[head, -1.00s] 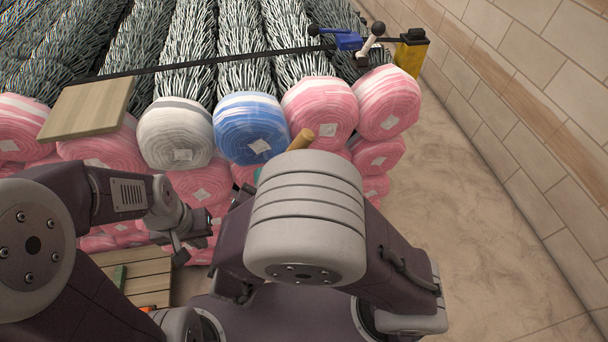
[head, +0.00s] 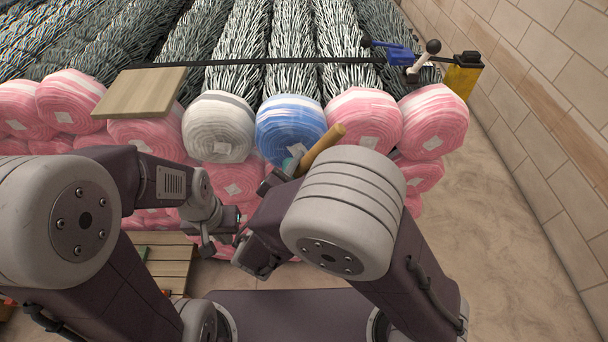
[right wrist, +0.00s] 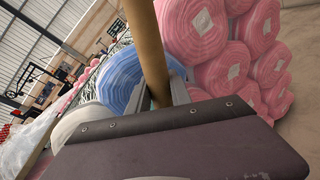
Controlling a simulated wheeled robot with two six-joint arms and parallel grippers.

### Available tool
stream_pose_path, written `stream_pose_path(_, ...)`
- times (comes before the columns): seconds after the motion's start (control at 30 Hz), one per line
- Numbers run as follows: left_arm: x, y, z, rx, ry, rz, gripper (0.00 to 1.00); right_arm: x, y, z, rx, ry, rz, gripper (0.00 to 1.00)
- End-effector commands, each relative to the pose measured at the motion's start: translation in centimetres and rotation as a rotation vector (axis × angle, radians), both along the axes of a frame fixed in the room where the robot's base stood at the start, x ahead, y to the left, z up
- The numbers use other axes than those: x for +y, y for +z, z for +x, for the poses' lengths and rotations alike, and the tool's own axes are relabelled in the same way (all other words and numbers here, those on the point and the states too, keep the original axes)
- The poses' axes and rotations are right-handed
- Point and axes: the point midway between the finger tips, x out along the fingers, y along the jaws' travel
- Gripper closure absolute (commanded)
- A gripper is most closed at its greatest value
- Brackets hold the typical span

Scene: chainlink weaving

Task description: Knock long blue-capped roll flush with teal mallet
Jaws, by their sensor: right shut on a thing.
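The blue-capped roll (head: 290,118) lies in the top row between a white roll and a pink roll, its round end facing me. My right gripper (head: 284,173) is shut on the mallet in front of the lower part of this roll. The mallet's wooden handle (head: 322,147) slants up to the right, and a small teal part shows beside the gripper; most of the head is hidden. The right wrist view shows the handle (right wrist: 148,45) crossing in front of the blue roll (right wrist: 122,80). My left gripper (head: 222,232) is low and left, apart from the rolls; its jaws are unclear.
A white roll (head: 219,127) and pink rolls (head: 363,120) flank the blue one. A black strap (head: 300,61) crosses the mesh, with a wooden board (head: 140,92) at left and a blue-and-white clamp (head: 402,55) at right. Bare floor (head: 510,230) lies right, beside the wall.

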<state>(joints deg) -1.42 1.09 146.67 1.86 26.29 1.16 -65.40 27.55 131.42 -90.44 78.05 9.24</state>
Motion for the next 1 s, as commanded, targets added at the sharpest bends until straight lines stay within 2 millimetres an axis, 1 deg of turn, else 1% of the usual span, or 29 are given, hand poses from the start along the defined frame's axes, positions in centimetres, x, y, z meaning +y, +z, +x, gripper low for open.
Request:
stream_pose_path(0.3,0.0,-0.1,0.0,0.0,0.0,0.0,1.0,0.0,0.0,0.1,-0.001,0.0,0.0,1.0)
stream_pose_path(0.37,0.0,-0.1,0.0,0.0,0.0,0.0,1.0,-0.1,0.0,0.4,-0.001,-0.002,0.001,1.0)
stream_pose_path(0.53,0.0,-0.3,0.0,0.0,0.0,0.0,1.0,-0.2,-0.1,4.2,-0.001,-0.006,0.002,1.0)
stream_pose_path(0.67,0.0,-0.3,0.0,0.0,0.0,0.0,1.0,0.1,0.0,3.6,0.001,0.002,-0.001,1.0)
stream_pose_path(0.87,0.0,-0.4,0.0,0.0,0.0,0.0,1.0,0.1,0.0,1.9,0.0,0.002,0.0,1.0)
stream_pose_path(1.0,0.0,-0.4,0.0,0.0,0.0,0.0,1.0,0.0,0.0,1.8,0.0,0.0,0.001,1.0)
